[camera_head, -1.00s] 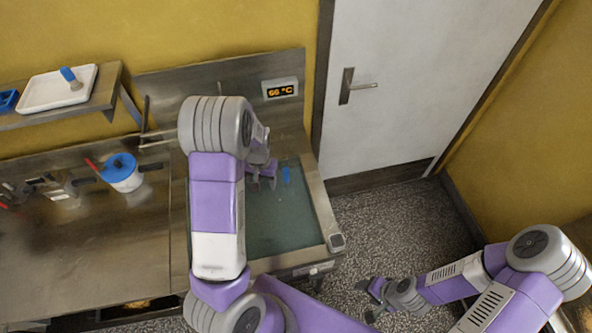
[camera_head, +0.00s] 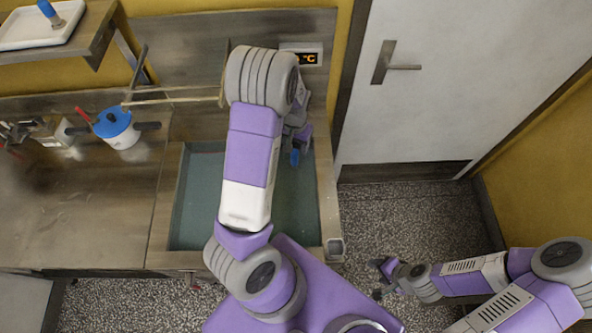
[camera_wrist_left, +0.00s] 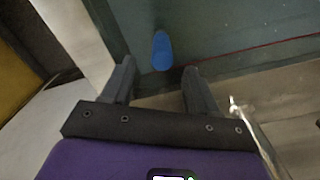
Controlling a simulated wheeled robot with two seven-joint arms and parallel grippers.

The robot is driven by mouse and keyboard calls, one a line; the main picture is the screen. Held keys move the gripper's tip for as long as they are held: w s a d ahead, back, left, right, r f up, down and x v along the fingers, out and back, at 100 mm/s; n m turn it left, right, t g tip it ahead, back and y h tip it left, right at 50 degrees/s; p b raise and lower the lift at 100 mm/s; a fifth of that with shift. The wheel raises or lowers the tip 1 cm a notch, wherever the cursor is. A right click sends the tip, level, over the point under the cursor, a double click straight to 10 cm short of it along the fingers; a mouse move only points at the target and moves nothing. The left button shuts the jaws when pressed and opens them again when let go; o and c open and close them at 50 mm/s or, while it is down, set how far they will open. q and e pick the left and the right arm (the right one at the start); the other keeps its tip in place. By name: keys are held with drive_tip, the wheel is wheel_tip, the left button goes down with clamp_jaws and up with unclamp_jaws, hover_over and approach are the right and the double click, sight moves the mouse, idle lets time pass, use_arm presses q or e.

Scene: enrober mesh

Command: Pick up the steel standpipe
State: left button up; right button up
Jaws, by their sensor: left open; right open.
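A blue upright piece (camera_head: 295,157) shows in the water-filled basin (camera_head: 185,205), near its right side. It looks like the top of the steel standpipe, but no steel shaft is clearly visible. My left gripper (camera_head: 299,136) is just behind it in the head view, partly hidden by my own wrist. In the left wrist view the blue piece (camera_wrist_left: 162,50) lies beyond the open fingertips, roughly between them (camera_wrist_left: 158,70), with nothing held. My right gripper (camera_head: 378,278) is open and empty above the speckled floor, right of the basin.
Thin rods (camera_head: 180,95) stick out behind the basin. A shelf (camera_head: 100,35) holds a white tray (camera_head: 40,28). A door (camera_head: 430,100) is at right.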

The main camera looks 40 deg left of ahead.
sight(294, 158)
use_arm(q)
drive_tip(key=shift+s+f, duration=0.2)
drive_tip(key=shift+f, duration=0.55)
wheel_tip(294, 158, down, 6)
drive_tip(key=shift+f+b, duration=0.2)
drive_tip(key=shift+b, duration=0.1)
drive_tip(key=shift+a, duration=0.1)
clamp_jaws()
